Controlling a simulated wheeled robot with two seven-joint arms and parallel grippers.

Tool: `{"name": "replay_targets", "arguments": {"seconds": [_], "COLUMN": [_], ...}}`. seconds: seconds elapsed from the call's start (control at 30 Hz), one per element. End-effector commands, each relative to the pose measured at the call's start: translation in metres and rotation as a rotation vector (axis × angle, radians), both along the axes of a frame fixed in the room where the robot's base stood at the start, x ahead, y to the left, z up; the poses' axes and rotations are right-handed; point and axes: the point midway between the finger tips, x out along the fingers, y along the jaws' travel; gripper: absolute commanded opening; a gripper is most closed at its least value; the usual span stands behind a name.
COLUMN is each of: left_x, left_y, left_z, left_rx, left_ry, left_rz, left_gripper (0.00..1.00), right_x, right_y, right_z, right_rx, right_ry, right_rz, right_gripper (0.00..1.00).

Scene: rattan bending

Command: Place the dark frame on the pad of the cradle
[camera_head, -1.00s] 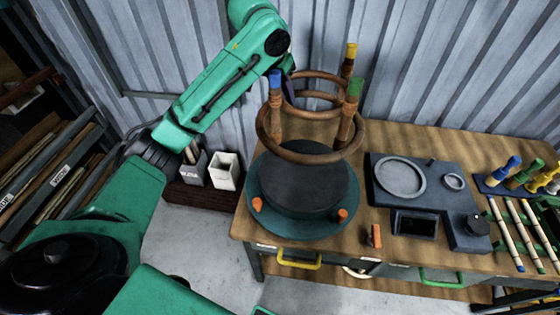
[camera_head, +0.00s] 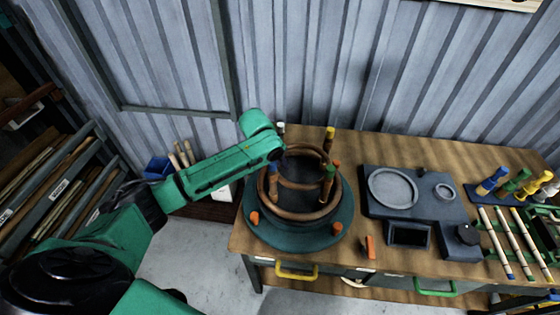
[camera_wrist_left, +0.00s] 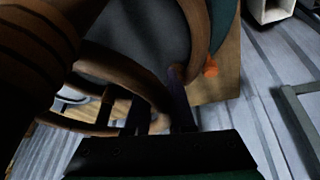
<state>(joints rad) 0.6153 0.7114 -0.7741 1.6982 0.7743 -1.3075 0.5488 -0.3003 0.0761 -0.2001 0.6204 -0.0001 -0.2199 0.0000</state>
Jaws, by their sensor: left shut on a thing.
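The dark frame (camera_head: 310,214) is a brown rattan piece with rings and upright posts with coloured caps. It sits low over the dark round pad (camera_head: 299,200) of the teal cradle (camera_head: 290,242); whether it fully touches the pad is hard to tell. My left gripper (camera_head: 276,160) is shut on the frame at its left side, near the blue-capped post. In the left wrist view, the fingers (camera_wrist_left: 158,112) reach the frame (camera_wrist_left: 125,68), with the grey pad (camera_wrist_left: 150,30) beyond. The fingertips are partly hidden. My right gripper is not in view.
Orange pegs (camera_head: 337,228) stand on the cradle's rim. A grey-blue fixture (camera_head: 425,207) with a round recess is to the right, with coloured-handled tools (camera_head: 490,182) and pale sticks beyond it. An orange block (camera_head: 370,247) lies at the table's front edge. A corrugated wall stands behind.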

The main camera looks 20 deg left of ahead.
Motion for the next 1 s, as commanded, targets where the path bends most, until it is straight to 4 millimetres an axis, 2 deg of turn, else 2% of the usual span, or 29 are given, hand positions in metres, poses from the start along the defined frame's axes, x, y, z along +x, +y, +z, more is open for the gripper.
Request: {"name": "replay_targets", "arguments": {"seconds": [0.03,0.07,0.1,0.13,0.43,0.53,0.9,1.0], "left_x": [0.001,0.0,0.0,0.0,0.0,-0.003,-0.037,-0.042], "left_y": [0.0,0.0,0.0,0.0,0.001,0.002,0.013,0.015], "left_z": [0.002,0.0,0.0,0.0,0.001,0.01,0.094,0.106], "left_rx": [-0.003,0.0,0.0,0.0,0.001,0.001,0.001,-0.001], "left_ry": [-0.006,0.001,0.001,0.001,0.0,-0.002,-0.003,-0.001], "left_rz": [0.001,0.0,0.0,0.0,0.0,0.001,0.001,0.001], "left_gripper": [0.0,0.33,0.49,0.52,0.52,0.52,0.52,0.52], "right_x": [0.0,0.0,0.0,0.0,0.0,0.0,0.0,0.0], "right_y": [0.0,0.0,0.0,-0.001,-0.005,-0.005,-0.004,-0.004], "right_z": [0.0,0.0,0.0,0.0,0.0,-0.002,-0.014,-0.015], "right_rx": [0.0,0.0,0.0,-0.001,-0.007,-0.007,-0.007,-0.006], "right_ry": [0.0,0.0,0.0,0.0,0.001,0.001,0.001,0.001], "right_rz": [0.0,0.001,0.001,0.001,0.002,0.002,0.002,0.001], "right_gripper": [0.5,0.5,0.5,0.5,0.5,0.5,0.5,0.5]}}
